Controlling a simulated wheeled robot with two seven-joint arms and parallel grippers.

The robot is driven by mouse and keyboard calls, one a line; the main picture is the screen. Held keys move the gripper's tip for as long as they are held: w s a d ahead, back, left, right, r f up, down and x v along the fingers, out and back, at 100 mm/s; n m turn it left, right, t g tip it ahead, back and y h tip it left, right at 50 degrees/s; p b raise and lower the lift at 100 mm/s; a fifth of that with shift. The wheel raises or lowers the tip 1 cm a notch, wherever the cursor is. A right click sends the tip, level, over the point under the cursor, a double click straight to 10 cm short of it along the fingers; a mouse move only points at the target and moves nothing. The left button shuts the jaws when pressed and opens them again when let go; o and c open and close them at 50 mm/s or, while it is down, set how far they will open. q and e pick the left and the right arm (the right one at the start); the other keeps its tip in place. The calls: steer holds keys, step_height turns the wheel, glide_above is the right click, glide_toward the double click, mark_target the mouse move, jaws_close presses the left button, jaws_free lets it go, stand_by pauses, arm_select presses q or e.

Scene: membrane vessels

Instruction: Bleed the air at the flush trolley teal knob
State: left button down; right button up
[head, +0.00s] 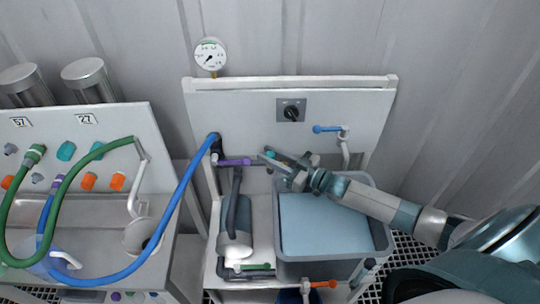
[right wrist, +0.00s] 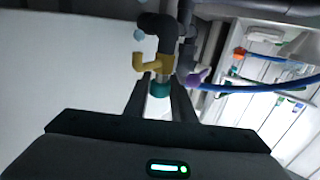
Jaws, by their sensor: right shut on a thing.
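The flush trolley (head: 235,105) stands in the middle of the head view with its white back panel upright. My right gripper (head: 272,158) reaches in from the right to the pipework low on that panel. In the right wrist view the teal knob (right wrist: 160,89) sits between the two fingers of my right gripper (right wrist: 163,85), which is shut on it. A brass bent spout (right wrist: 150,63) shows just beyond the knob, on a dark pipe. In the head view the teal knob (head: 270,154) is mostly hidden by the fingers. My left gripper is out of view.
A grey tank (head: 330,267) of pale blue liquid lies under my right arm. A purple handle (head: 234,162) and blue hose (head: 180,190) are left of the gripper. Another bench (head: 130,120) stands left.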

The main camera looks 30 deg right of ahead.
steer(key=shift+r+m+t+h+p, duration=0.1)
steer(key=shift+m+t+h+p, duration=0.8)
steer(key=shift+m+h+p, duration=1.15)
steer(key=shift+m+t+h+p, duration=0.3)
steer(key=shift+m+h+p, duration=0.4)
steer(key=shift+h, duration=1.45)
steer(key=shift+m+h, duration=0.25)
steer(key=shift+h, duration=0.05)
steer(key=o, duration=1.1)
steer(key=shift+c, duration=0.2)
steer(key=shift+s, duration=0.15)
